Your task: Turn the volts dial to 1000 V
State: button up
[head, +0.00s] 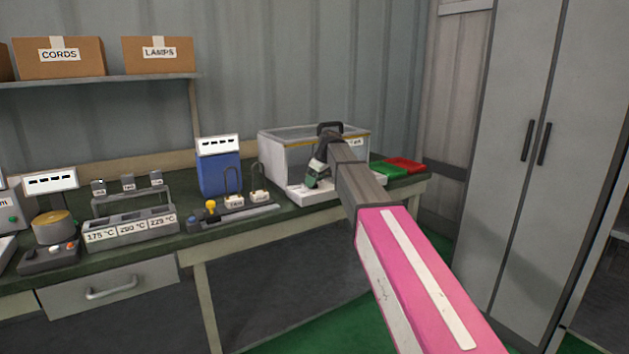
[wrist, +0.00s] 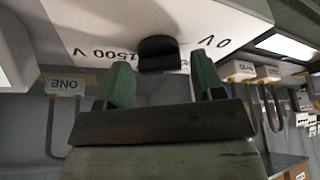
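The volts dial (wrist: 158,52) is a dark knob on a white panel (wrist: 90,22) in the wrist view, where the lettering appears upside down. A "1500 V" mark shows to its left and a "0 V" mark to its right; other marks are partly hidden, and I cannot tell the dial's setting. My gripper (wrist: 160,75) has its green fingers apart, one on each side of the dial in the picture, with visible gaps. I see no contact. In the head view my gripper (head: 315,174) is at the clear-walled case with a white base (head: 292,190); my arm hides part of it.
A red tray (head: 406,164) and a green tray (head: 386,170) lie right of the case. A blue unit (head: 220,174), a fixture with temperature labels (head: 130,232) and a switch strip (head: 237,217) stand left along the bench. Tall grey cabinets (head: 530,90) stand at right.

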jog(key=c, duration=0.6)
jog(key=shift+m, duration=0.3)
jog(key=m+t, duration=0.1)
jog(key=m, duration=0.1)
jog(key=m+h, duration=0.1)
jog(key=m, duration=0.2)
jog(key=shift+s+a+t, duration=0.15)
jog(key=shift+s+t, duration=0.05)
jog(key=shift+t, duration=0.2)
jog(key=m+h, duration=0.1)
jog(key=m, duration=0.2)
jog(key=m+h, duration=0.1)
jog(key=m, duration=0.2)
jog(key=shift+a+t+h, duration=0.1)
jog(key=shift+t+h, duration=0.2)
jog(key=shift+t, duration=0.1)
jog(key=o, duration=0.9)
